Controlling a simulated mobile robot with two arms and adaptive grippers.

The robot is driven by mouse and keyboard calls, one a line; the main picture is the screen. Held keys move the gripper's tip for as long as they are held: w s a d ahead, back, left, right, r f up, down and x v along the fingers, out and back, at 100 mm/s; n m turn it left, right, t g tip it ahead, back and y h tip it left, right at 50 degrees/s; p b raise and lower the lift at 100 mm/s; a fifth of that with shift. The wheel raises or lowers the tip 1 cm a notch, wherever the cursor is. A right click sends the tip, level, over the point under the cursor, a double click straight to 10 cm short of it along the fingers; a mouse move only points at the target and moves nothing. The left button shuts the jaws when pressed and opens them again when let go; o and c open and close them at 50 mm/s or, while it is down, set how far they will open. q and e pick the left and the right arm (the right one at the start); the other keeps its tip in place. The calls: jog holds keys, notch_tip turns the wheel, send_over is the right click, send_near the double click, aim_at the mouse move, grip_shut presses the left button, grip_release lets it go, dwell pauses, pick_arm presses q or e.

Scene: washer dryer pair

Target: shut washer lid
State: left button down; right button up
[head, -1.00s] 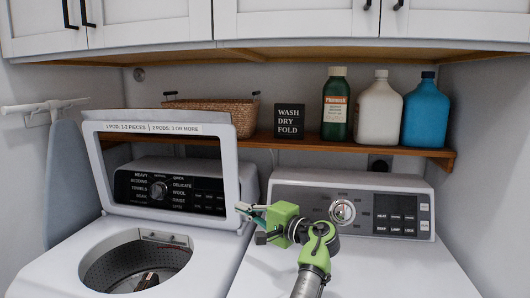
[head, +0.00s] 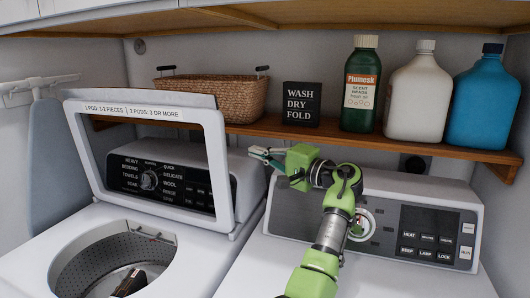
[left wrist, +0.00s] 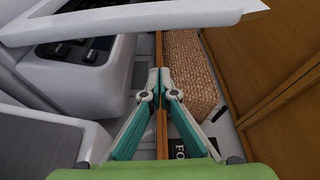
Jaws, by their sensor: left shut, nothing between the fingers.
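The washer lid (head: 218,165), a white frame with a clear window and a printed label along its top, stands open and tilted back at the rear of the washer (head: 45,262). The drum opening below is uncovered, with a dark item inside. My left gripper (head: 254,153) is shut and empty, a little right of the lid's right edge in the head view, in front of the shelf. In the left wrist view the shut fingertips (left wrist: 160,72) lie below the lid's pale edge (left wrist: 130,20), with a visible gap. My right gripper is not in view.
The dryer (head: 240,282) stands to the right, below my left arm. The wooden shelf (head: 420,148) behind holds a wicker basket (head: 210,98), a dark sign (head: 301,103) and several bottles. An ironing board (head: 45,140) hangs at the left wall.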

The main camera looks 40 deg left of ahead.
pick_arm(q)
jog(key=s+a+p, duration=0.1)
jog(key=a, duration=0.1)
jog(key=s+a+p, duration=0.2)
jog(key=shift+s+a+f, duration=0.2)
jog(key=shift+a, duration=0.2)
dwell(0.4)
